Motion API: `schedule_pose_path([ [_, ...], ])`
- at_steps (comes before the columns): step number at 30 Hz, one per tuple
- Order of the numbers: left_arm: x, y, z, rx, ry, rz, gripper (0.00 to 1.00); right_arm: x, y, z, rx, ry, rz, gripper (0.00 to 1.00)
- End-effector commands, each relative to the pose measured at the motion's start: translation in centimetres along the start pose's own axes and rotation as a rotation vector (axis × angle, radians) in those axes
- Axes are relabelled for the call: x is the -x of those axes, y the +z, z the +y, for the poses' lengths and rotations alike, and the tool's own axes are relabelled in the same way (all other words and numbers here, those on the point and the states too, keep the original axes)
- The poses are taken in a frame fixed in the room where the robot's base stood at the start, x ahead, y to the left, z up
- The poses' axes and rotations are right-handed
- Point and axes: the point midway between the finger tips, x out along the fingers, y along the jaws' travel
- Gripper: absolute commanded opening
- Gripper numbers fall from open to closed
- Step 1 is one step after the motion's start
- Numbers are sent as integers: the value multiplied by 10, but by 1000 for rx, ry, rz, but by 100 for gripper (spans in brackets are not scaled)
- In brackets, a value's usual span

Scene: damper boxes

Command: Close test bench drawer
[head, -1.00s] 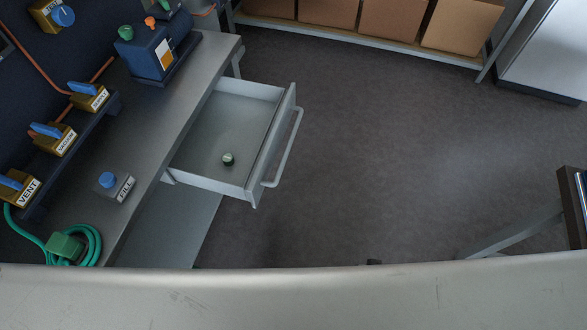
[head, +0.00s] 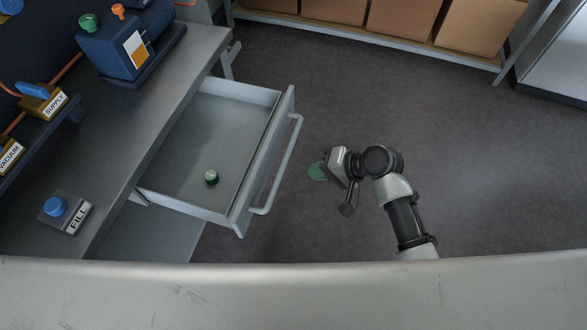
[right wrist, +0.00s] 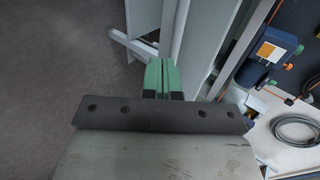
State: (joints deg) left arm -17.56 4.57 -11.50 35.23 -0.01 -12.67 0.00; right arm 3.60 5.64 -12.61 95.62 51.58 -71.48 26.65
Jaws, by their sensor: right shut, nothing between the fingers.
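The test bench drawer (head: 262,168) is grey and stands pulled out from the bench in the head view. Its bar handle (head: 284,165) runs along the outside of the front panel. A small round dark-green and white item (head: 211,177) lies on the drawer floor. My right gripper (head: 318,172) is to the right of the handle, apart from it in the head view. In the right wrist view its green fingers (right wrist: 162,75) are together with nothing between them, with grey bench or drawer parts beyond. My left gripper is not in view.
The bench top (head: 125,115) carries a blue pump-like unit (head: 125,50) and a FILL valve block (head: 66,213). A shelf with cardboard boxes (head: 400,22) stands at the back. The floor (head: 480,160) right of the drawer is clear around my right arm.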

Motion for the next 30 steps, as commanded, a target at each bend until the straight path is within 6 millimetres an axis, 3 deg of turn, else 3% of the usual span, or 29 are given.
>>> schedule_pose_path([
  [4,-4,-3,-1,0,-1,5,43,-32,0,0,-1,-2,-2,0],
  [12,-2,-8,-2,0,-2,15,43,-61,0,-16,1,0,1,0],
  [30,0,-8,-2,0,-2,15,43,-64,0,-18,1,2,2,0],
])
